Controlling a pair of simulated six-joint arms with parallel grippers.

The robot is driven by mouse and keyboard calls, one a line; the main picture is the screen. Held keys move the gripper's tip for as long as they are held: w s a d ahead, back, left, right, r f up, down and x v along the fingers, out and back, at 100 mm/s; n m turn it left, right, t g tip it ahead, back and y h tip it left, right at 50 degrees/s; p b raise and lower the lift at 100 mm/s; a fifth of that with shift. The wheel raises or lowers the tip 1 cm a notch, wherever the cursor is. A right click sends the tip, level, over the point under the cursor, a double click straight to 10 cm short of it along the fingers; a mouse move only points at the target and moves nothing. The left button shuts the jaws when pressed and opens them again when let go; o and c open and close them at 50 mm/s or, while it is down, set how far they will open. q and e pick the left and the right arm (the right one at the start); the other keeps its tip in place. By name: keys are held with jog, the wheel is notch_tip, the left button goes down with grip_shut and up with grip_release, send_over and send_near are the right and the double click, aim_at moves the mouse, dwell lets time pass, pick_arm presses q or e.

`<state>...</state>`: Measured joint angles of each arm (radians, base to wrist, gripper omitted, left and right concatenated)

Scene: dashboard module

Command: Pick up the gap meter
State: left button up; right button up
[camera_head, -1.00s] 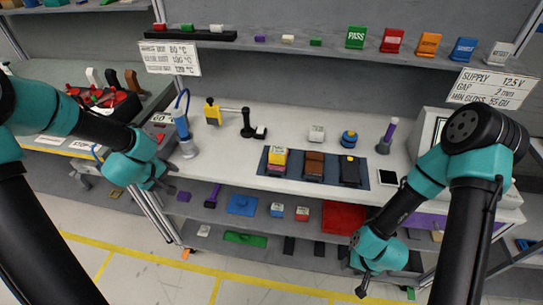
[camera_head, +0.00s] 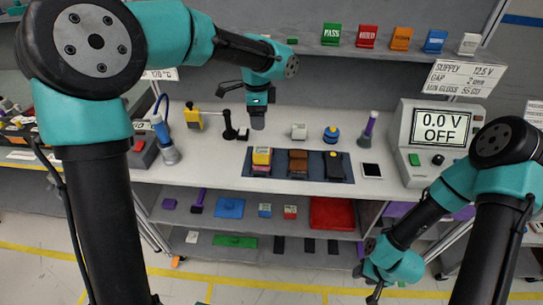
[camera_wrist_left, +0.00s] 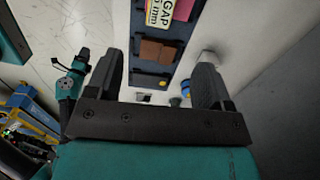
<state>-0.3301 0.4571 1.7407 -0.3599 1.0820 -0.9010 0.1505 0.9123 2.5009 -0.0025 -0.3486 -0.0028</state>
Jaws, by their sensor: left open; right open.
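The gap meter, a yellow-topped block with a pink lower part (camera_head: 262,157), sits at the left end of a dark mat (camera_head: 342,173) on the white worktop. In the left wrist view its yellow label reading "GAP" (camera_wrist_left: 157,12) is cut off by the top edge. My left gripper (camera_head: 257,122) hangs above the worktop behind the gap meter, apart from it. In the left wrist view this gripper (camera_wrist_left: 157,72) is open, with nothing between its fingers. My right gripper (camera_head: 372,294) is low at the front right, well away from the mat, open.
A brown block (camera_head: 298,163) and a black device (camera_head: 333,163) share the mat. A black stand (camera_head: 230,127), white block (camera_head: 299,131) and blue round piece (camera_head: 331,134) stand behind. A power supply (camera_head: 438,138) is at the right, and a shelf crosses above.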

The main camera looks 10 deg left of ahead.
aim_at(261, 150)
pick_arm(q)
jog(key=shift+d+r, duration=0.15)
jog(key=shift+r, duration=0.05)
notch_tip(261, 150, down, 12)
jog(key=shift+f, duration=0.15)
dwell(0.5)
jog(key=shift+f, duration=0.15)
jog(key=shift+f, duration=2.45)
jog(key=c, duration=1.2)
jog(key=shift+o, duration=0.2)
